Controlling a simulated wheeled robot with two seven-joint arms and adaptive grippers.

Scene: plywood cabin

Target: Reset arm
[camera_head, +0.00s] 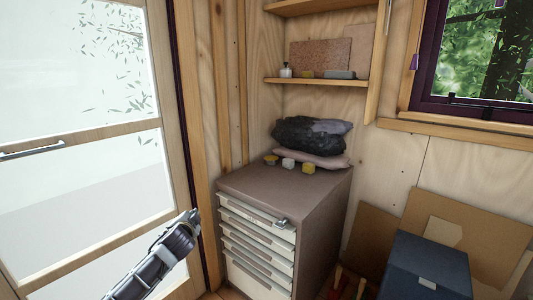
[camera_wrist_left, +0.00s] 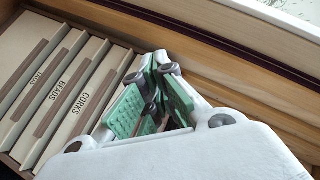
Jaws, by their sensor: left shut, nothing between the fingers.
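My left arm comes in from the bottom left in the head view, with my left gripper (camera_head: 192,216) just left of the drawer cabinet (camera_head: 285,188) and in front of the glazed door. In the left wrist view the left gripper (camera_wrist_left: 152,100) shows its green finger pads drawn together, with nothing held. The drawer fronts (camera_wrist_left: 75,85) lie past the fingers there, with labels such as "BEADS" and "CORKS". All drawers look closed in the head view. My right gripper is not in view.
A wooden shelf (camera_head: 318,81) hangs above. The glazed door (camera_head: 85,180) stands at left. A blue-grey box (camera_head: 428,268) and cardboard sheets (camera_head: 450,225) stand at right.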

